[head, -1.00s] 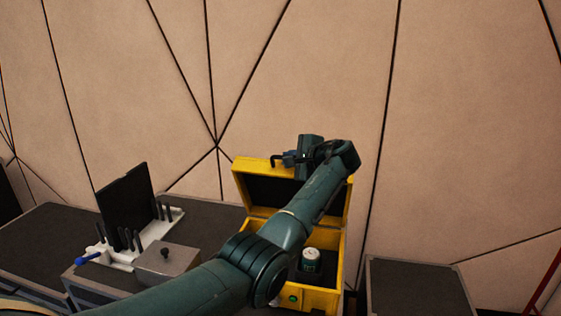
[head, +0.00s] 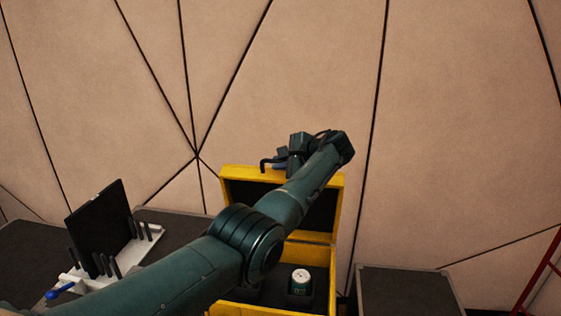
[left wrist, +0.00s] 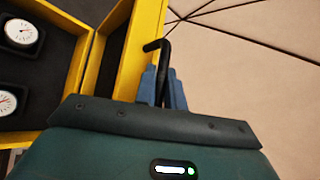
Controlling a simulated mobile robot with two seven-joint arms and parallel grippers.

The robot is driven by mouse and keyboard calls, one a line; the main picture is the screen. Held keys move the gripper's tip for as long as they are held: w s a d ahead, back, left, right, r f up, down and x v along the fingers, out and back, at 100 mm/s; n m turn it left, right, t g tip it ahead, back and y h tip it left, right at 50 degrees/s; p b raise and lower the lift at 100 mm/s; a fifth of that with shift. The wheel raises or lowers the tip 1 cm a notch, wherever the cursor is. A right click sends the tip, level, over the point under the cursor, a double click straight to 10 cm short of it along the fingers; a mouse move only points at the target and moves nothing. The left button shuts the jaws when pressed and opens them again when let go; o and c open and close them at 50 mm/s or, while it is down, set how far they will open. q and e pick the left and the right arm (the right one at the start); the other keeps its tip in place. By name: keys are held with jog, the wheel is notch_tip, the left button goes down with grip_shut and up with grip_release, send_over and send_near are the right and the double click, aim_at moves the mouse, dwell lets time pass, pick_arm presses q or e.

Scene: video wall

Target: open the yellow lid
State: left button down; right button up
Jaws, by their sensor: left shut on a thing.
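The yellow lid (head: 334,184) stands raised at the back of the yellow box (head: 333,260), with its dark inner face toward me. The open box shows below it, partly behind my left arm. My left gripper (head: 276,163) is at the lid's top edge. In the left wrist view, its blue fingertips (left wrist: 162,86) are shut on a black bent handle (left wrist: 166,56) beside the yellow lid edge (left wrist: 145,45). My right gripper is not in view.
A dark panel in a white rack (head: 145,243) stands on the left. A dark-topped bench (head: 405,290) is at the right. A panelled wall (head: 460,120) is behind.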

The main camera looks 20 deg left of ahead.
pick_arm(q)
jog(key=shift+s+f, duration=0.1)
jog(key=shift+f, duration=0.1)
jog(key=c, duration=1.5)
grip_release()
jog(key=shift+r, duration=0.1)
